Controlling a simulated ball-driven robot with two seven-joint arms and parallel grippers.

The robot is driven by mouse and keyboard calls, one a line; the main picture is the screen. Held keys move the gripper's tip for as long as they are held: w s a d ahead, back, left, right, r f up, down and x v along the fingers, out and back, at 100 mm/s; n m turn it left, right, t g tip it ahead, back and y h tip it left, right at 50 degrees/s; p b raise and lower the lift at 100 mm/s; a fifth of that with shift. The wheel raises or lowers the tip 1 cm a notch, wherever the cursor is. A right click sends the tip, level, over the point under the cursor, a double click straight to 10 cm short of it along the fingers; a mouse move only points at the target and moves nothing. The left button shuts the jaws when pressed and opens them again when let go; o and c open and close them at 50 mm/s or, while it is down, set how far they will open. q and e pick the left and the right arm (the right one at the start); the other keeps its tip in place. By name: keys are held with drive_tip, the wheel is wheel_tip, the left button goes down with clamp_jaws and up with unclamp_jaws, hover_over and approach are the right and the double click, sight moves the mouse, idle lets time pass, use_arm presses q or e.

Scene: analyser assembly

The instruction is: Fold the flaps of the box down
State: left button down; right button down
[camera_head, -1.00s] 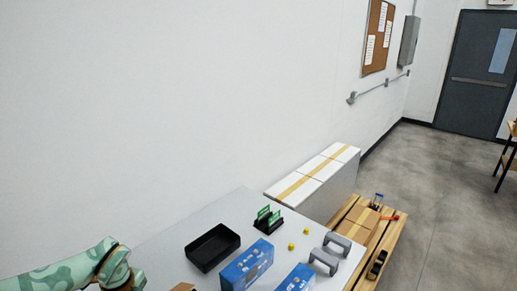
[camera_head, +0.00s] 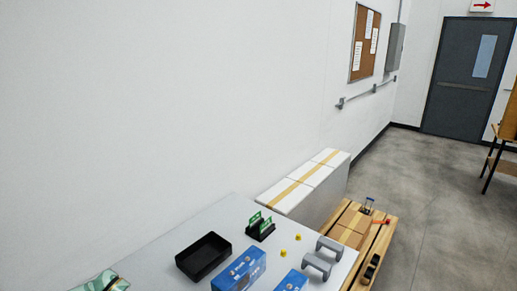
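No box with raised flaps shows clearly. My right gripper is out of view too.
The grey table (camera_head: 225,215) holds a black open tray (camera_head: 203,256), a black rack with green boards (camera_head: 261,227), two small yellow pieces (camera_head: 284,252) and grey brackets (camera_head: 317,264). White taped boxes (camera_head: 305,185) stand behind it, near the wall.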

use_arm(q)
drive_tip(key=shift+f, duration=0.3)
drive_tip(key=shift+r, duration=0.1)
idle(0.5)
wheel_tip(320, 180, up, 8)
drive_tip(key=p, duration=0.6)
drive_tip(key=shift+f+p, duration=0.25)
drive_tip(key=shift+p, duration=0.1)
